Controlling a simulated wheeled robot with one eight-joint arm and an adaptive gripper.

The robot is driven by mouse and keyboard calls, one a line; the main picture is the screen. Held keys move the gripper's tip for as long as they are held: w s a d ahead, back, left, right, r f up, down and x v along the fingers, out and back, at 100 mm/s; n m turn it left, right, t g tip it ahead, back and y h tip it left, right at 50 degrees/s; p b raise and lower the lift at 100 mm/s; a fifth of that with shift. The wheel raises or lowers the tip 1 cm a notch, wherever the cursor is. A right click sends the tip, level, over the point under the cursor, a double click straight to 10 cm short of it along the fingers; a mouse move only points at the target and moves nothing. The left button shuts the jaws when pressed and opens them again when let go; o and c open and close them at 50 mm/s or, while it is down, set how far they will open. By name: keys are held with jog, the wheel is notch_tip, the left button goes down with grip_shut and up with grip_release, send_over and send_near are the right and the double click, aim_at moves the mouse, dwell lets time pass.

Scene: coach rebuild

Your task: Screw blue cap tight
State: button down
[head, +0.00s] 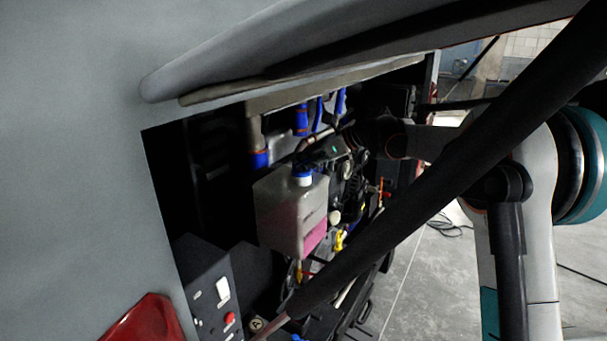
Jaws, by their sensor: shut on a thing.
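The blue cap (303,180) sits on top of a translucent white tank (278,212) in the open engine bay. The tank holds pink liquid, seen low on its right side. My gripper (306,164) reaches in from the right, with its dark fingers at the top of the cap. It is shut on the cap. The fingertips are small and dark here, and part of the cap is hidden by them. I cannot tell whether the cap is fully seated.
A raised grey hatch (330,50) overhangs the bay. A dark strut (440,205) crosses diagonally in front of my arm. Blue hoses (301,120) run behind the tank. A switch panel (212,290) stands at lower left. The floor (425,275) at right is mostly clear.

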jog(key=shift+s+a+f+m+h, duration=0.2)
jog(key=shift+f+m+h, duration=0.1)
jog(key=shift+f, duration=0.2)
jog(key=m+t+h, duration=0.1)
jog(key=m+t+b, duration=0.1)
jog(key=m+t+h, duration=0.1)
jog(key=m, duration=0.1)
jog(key=shift+s+a+t+h, duration=0.2)
jog(key=shift+a+t+h, duration=0.05)
jog(key=shift+t+h, duration=0.05)
jog(key=shift+m+t+h+b, duration=0.3)
jog(key=shift+m+t+h, duration=0.15)
jog(key=shift+m, duration=0.35)
jog(key=shift+a+m+t+h, duration=0.15)
jog(key=shift+m+t+h, duration=0.2)
jog(key=shift+m+h, duration=0.4)
jog(key=shift+r+m+t+h, duration=0.1)
jog(key=shift+m+t+h, duration=0.2)
jog(key=shift+m+h, duration=0.35)
